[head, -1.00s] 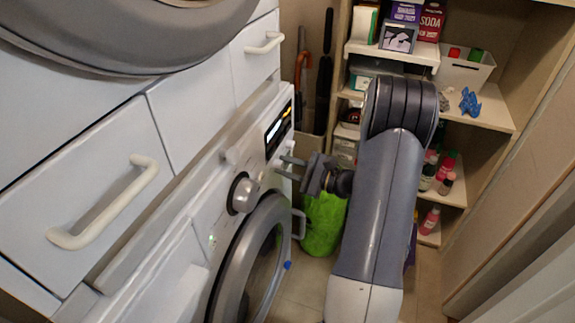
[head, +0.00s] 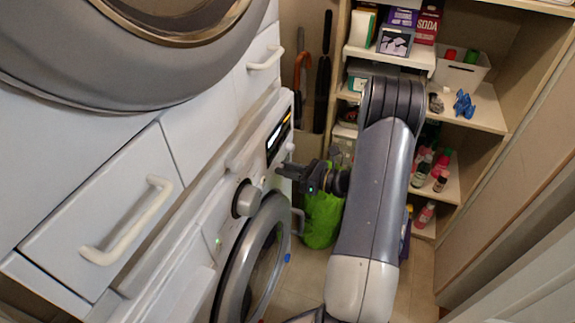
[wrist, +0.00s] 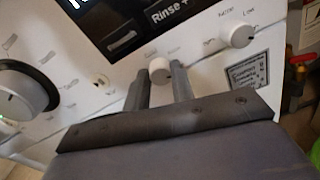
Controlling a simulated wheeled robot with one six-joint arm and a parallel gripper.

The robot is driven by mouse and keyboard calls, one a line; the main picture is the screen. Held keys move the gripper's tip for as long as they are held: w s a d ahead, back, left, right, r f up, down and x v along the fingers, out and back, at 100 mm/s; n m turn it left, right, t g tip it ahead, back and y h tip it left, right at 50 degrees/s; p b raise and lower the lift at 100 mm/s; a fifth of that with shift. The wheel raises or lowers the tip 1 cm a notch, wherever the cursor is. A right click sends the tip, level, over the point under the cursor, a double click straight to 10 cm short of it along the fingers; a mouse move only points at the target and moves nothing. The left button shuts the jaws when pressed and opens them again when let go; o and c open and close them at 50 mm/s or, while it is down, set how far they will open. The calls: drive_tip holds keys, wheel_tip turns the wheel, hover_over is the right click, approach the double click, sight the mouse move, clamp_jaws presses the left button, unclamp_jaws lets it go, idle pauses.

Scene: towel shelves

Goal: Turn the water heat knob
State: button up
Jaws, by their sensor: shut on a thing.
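The washing machine's control panel (wrist: 100,60) carries a small white round knob (wrist: 159,68) below the display. My gripper (wrist: 160,76) has its two dark fingers on either side of this knob, shut on it. A second white knob (wrist: 237,30) sits to the right of it, clear of the fingers, with small print around it. I cannot read which of them is marked for water heat. In the head view my gripper (head: 281,169) reaches left to the panel, and its fingertips hide the held knob.
A large silver dial (head: 245,198) sits left of my gripper, above the round washer door (head: 243,270). A lit display (head: 278,138) is above the gripper. A green bag (head: 322,218) stands behind it. Shelves with bottles and boxes (head: 480,105) fill the right.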

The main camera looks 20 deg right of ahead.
drive_tip(key=shift+m, duration=0.5)
drive_tip(key=shift+p, duration=0.3)
drive_tip(key=o, duration=1)
drive_tip(key=v, duration=1.1)
drive_tip(key=shift+b, duration=0.4)
drive_tip(key=shift+w, duration=0.1)
